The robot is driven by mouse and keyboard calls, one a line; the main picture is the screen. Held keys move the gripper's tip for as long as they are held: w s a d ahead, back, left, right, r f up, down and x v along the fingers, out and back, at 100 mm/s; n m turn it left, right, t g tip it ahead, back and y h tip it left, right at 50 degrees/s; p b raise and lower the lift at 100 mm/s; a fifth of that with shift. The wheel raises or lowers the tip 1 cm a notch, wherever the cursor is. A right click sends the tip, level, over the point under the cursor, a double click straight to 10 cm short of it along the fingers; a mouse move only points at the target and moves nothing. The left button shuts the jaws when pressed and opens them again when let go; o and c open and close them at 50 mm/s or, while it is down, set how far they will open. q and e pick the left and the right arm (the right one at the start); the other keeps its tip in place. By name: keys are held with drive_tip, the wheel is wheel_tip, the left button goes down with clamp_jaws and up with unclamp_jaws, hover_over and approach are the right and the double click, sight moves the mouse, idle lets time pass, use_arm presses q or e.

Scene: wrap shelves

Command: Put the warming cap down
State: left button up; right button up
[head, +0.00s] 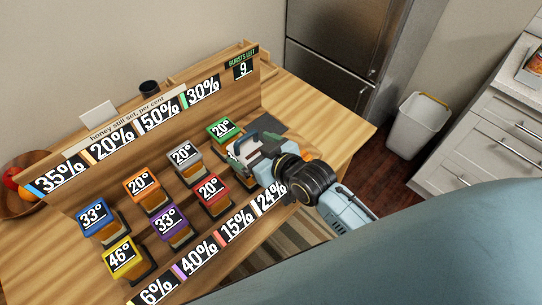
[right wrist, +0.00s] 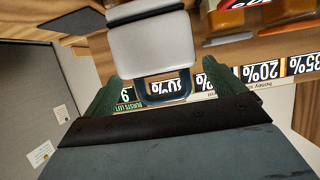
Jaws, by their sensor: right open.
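The warming cap, a pale block with a dark blue loop handle, shows in the right wrist view (right wrist: 148,38) and at the right end of the front jar row in the head view (head: 240,153). It appears to sit over a jar there, mostly hidden by my gripper. My right gripper (right wrist: 163,88) is open, with its green fingers on either side of the handle; in the head view it is beside the cap (head: 254,158). Whether the fingers touch the handle is unclear. My left gripper is not in view.
Several jars with coloured degree-marked lids stand in two rows, including green (head: 223,130), red (head: 211,190) and yellow (head: 121,258) ones. A dark flat pad (head: 270,123) lies behind the cap. The back ledge (head: 150,125) carries percentage labels. The table's right end (head: 335,125) is clear.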

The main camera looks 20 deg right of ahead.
drive_tip(key=v, duration=0.9)
drive_tip(key=shift+p, duration=0.3)
